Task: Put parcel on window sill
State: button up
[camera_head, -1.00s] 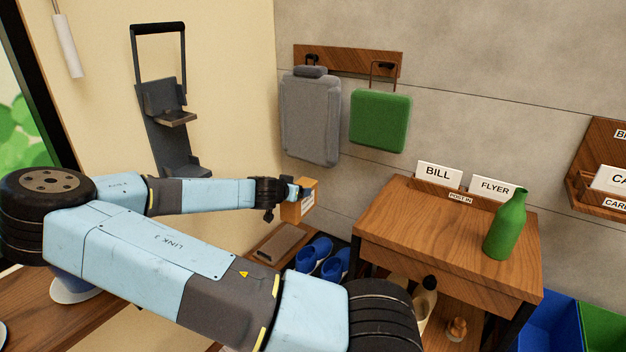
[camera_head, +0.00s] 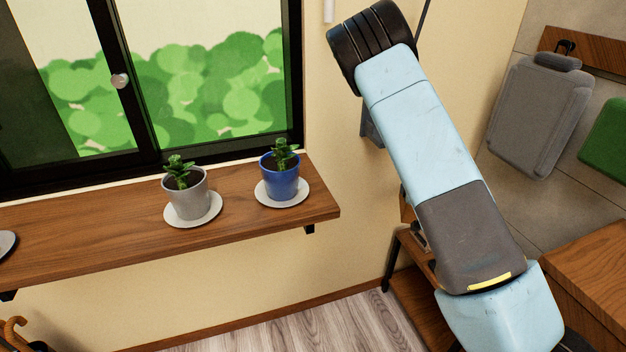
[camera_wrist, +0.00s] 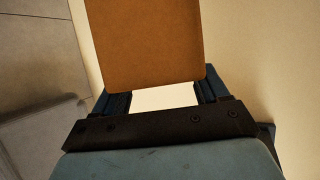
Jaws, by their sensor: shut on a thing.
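The parcel (camera_wrist: 147,42) is a plain orange-brown box in the wrist view. My gripper (camera_wrist: 162,95) is shut on it, with one dark blue finger at each side of its near end. The window sill (camera_head: 110,240) is a long brown wooden shelf below the window, at the left of the head view. My arm is to the right of the sill's right end.
On the sill stand a grey plant pot (camera_head: 188,202) and a blue plant pot (camera_head: 280,184), each on a white saucer. Another white saucer (camera_head: 5,243) is at the left edge. Bare sill lies left of the grey pot. A grey bag (camera_head: 538,112) hangs at right.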

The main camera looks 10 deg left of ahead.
aim_at(95, 232)
jog(key=u, duration=0.1)
jog(key=k, duration=2.2)
jog(key=u, duration=0.8)
jog(key=i, duration=1.05)
jog(key=u, duration=0.05)
